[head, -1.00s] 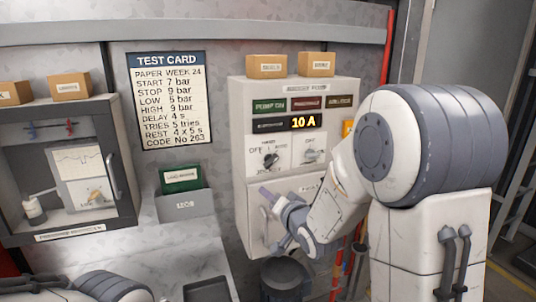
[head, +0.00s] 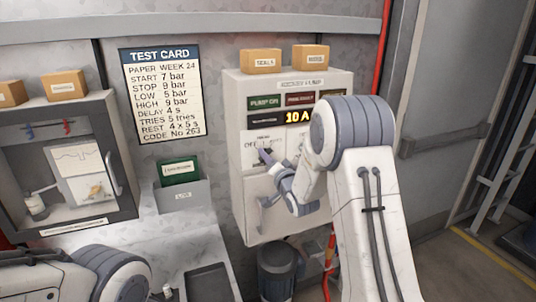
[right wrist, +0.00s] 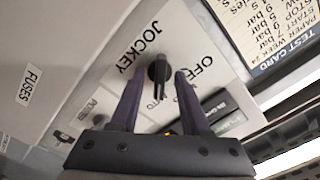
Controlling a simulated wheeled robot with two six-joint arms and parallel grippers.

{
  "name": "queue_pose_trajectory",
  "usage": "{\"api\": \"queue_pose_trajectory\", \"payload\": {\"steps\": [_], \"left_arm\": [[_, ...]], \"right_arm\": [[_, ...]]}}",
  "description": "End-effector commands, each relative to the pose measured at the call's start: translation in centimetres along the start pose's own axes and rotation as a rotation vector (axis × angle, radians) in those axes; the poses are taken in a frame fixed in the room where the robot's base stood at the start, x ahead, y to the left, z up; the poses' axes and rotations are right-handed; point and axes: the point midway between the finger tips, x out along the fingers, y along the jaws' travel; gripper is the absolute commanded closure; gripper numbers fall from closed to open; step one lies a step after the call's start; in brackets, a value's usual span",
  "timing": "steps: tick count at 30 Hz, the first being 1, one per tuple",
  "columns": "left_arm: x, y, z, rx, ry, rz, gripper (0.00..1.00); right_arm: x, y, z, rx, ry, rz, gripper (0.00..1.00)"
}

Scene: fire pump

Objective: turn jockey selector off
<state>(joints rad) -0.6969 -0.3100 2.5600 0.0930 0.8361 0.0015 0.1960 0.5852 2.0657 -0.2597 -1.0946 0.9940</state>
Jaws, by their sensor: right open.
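The jockey selector (right wrist: 158,70) is a black knob on a white panel, with "JOCKEY" on its left and "OFF" on its right in the right wrist view. Its narrow part extends down the picture toward partly hidden lettering ending in "TO". My right gripper (right wrist: 159,75) is open, with one purple-grey finger on each side of the knob; whether they touch it I cannot tell. In the head view my right gripper (head: 266,156) is at the white cabinet (head: 241,205) and covers the selector. My left arm shows at the lower left, its gripper out of view.
Cardboard boxes (head: 261,60) stand on top. A dark bin (head: 277,270) is underneath. The test card (head: 161,95) hangs left.

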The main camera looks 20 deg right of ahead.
Motion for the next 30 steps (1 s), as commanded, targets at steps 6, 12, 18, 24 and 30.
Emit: {"api": "queue_pose_trajectory", "payload": {"steps": [6,12,18,24,30], "left_arm": [[-0.1,0.0,0.0,0.001,0.0,0.0,0.5],[-0.1,0.0,0.0,0.0,0.0,0.0,0.5],[-0.1,0.0,0.0,0.0,0.0,0.0,0.5],[0.6,0.0,0.0,0.0,0.0,0.0,0.5],[2.6,-0.2,0.1,-0.001,0.0,0.0,0.5]], "right_arm": [[0.3,0.1,0.1,0.0,-0.001,0.001,0.54],[0.2,0.1,0.0,0.0,0.0,0.001,0.96],[0.2,0.1,0.0,-0.001,0.0,0.001,1.0],[0.2,0.2,0.1,-0.029,0.002,0.0,1.0],[0.2,0.4,0.2,-0.126,0.004,-0.002,1.0]]}}
